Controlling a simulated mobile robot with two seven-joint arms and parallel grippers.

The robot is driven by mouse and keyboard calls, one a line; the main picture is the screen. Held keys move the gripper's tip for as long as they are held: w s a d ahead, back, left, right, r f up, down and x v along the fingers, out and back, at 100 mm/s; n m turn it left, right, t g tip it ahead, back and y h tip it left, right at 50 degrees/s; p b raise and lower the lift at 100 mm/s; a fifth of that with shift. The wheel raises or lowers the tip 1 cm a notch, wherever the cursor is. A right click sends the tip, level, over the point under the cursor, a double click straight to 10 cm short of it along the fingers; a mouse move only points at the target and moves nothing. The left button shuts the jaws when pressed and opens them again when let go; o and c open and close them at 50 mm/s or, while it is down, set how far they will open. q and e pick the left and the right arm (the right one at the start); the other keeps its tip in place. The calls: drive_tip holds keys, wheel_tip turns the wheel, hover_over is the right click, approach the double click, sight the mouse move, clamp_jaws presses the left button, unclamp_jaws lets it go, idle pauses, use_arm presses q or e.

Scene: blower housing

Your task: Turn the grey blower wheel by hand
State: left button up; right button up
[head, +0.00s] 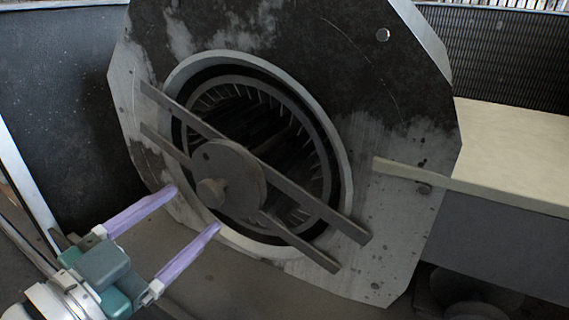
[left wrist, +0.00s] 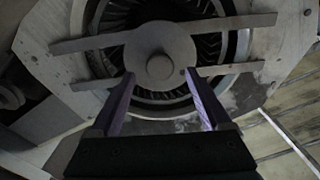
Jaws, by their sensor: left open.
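The grey blower wheel (head: 315,165) sits inside the round opening of the blower housing (head: 385,220), its fins showing behind two diagonal bars. A round disc with a central knob (head: 211,192) is mounted on the bars in front of the wheel. My left gripper (head: 195,210) is open and empty, its two purple fingers pointing toward the disc from the lower left. In the left wrist view, the wheel (left wrist: 206,47) shows behind the disc, and the knob (left wrist: 160,67) lies between and beyond the fingertips. I see no contact. My right gripper is not in view.
The two bars (head: 315,205) cross the opening and stick out past its rim. A beige-topped ledge (head: 515,150) stands at the right, with a strip reaching over the housing plate. A dark panel (head: 70,110) is at the left.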

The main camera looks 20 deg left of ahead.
use_arm(q)
drive_tip(key=s+p, duration=0.1)
drive_tip(key=s, duration=0.5)
drive_tip(key=shift+s+a, duration=0.25)
drive_tip(key=shift+s, duration=0.15)
wheel_tip(320, 180, up, 11)
drive_tip(key=w+d+n+g+p, duration=0.2)
drive_tip(key=g+p, duration=0.2)
drive_tip(key=p, duration=1)
drive_tip(key=s+d+r+n+g+p, duration=0.1)
drive_tip(key=s+d+r+g+p, duration=0.2)
drive_tip(key=r+p, duration=0.65)
drive_tip(key=s+d+r+g+y+p, duration=0.1)
drive_tip(key=s+r+g+p, duration=0.3)
drive_tip(key=r+p, duration=0.55)
drive_tip(key=s+d+r+n+g+p, duration=0.1)
drive_tip(key=s+r+g+p, duration=0.25)
drive_tip(key=r+p, duration=0.6)
wheel_tip(320, 180, up, 36)
drive_tip(key=p, duration=3.5)
drive_tip(key=shift+s, duration=0.45)
